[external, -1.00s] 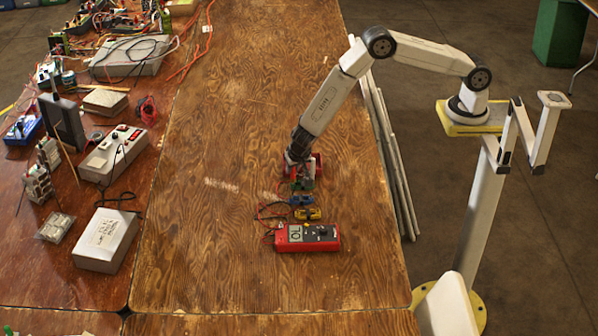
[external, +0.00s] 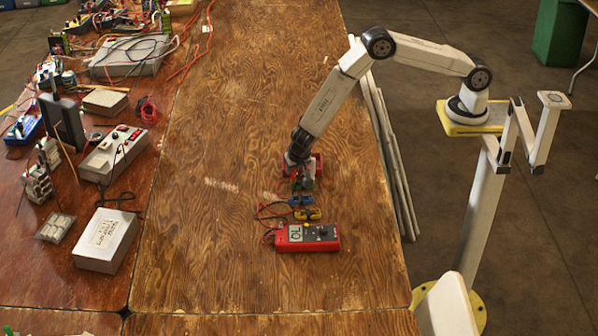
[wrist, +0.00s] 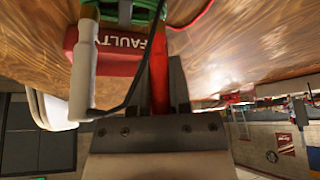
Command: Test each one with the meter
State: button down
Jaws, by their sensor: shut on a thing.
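My gripper (external: 300,176) points down at the table beside a red bin (external: 318,163). In the wrist view my gripper (wrist: 164,85) is shut on a red rod-like piece (wrist: 159,70), perhaps a meter probe. A white cylinder (wrist: 83,70) with a black lead is beside it. The bin, marked FAULTY (wrist: 112,50), and a green part (wrist: 125,10) show just beyond. In the external view, a green part (external: 306,184), a blue part (external: 302,200) and a yellow part (external: 308,214) lie in line toward the red meter (external: 330,244).
A side bench on the left holds a white box (external: 105,240), a grey instrument (external: 112,155) and much clutter. Leads (external: 262,212) loop left of the meter. The wooden table (external: 220,120) is clear elsewhere.

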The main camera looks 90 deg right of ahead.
jog(key=shift+f, duration=0.25)
dwell(0.3)
jog(key=shift+c, duration=0.8)
grip_release()
jog(key=shift+r, duration=0.15)
jog(key=shift+r, duration=3.6)
